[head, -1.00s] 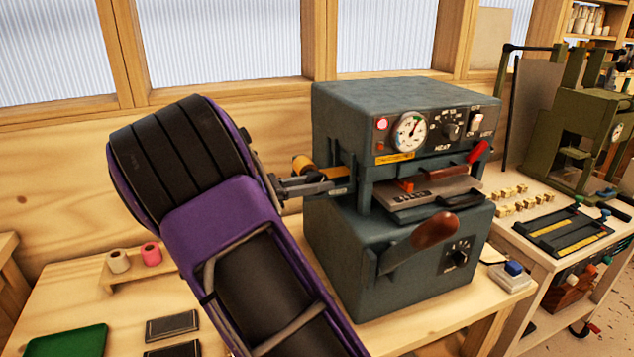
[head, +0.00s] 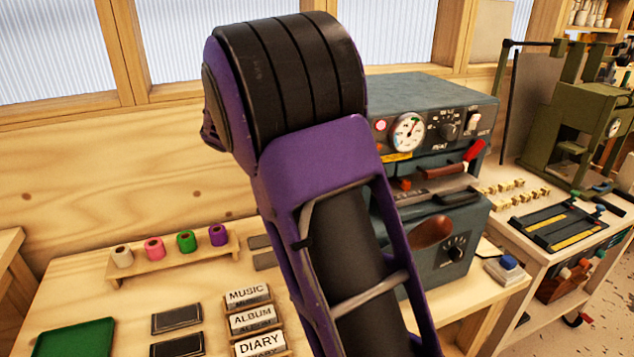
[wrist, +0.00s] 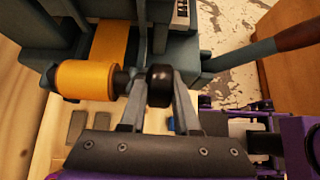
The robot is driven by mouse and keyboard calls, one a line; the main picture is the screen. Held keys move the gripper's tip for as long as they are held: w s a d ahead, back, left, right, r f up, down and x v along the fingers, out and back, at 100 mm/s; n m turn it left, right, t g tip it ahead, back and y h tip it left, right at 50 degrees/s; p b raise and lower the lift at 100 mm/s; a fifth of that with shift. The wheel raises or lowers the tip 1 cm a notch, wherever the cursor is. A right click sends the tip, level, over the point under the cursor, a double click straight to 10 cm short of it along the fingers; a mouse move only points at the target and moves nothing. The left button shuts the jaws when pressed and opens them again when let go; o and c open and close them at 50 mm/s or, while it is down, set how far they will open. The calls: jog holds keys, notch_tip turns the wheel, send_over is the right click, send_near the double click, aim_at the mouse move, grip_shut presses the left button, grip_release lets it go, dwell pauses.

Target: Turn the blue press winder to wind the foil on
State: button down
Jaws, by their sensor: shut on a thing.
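The blue-grey press (head: 430,95) stands on the bench, its left side hidden by my arm in the head view. In the wrist view a gold foil roll (wrist: 88,80) sits on a dark shaft at the press's side, and a gold foil strip (wrist: 112,42) runs from it into the press. The black winder knob (wrist: 160,86) is at the end of this shaft. My gripper (wrist: 156,98) is shut on the knob, one finger on each side. The head view hides my gripper behind my arm.
A wooden rack holds white, pink, green (head: 186,241) and purple rolls. Title blocks (head: 247,296), dark plates (head: 177,322) and a green tray (head: 78,337) lie on the bench. The press's brown-handled lever (head: 432,232) juts out in front. An olive press (head: 580,130) stands right.

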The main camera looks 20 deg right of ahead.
jog(key=shift+y, duration=0.6)
jog(key=c, duration=0.6)
grip_release()
jog(key=shift+c, duration=0.2)
jog(key=v, duration=1.7)
jog(key=shift+r, duration=0.2)
jog(key=shift+a, duration=0.15)
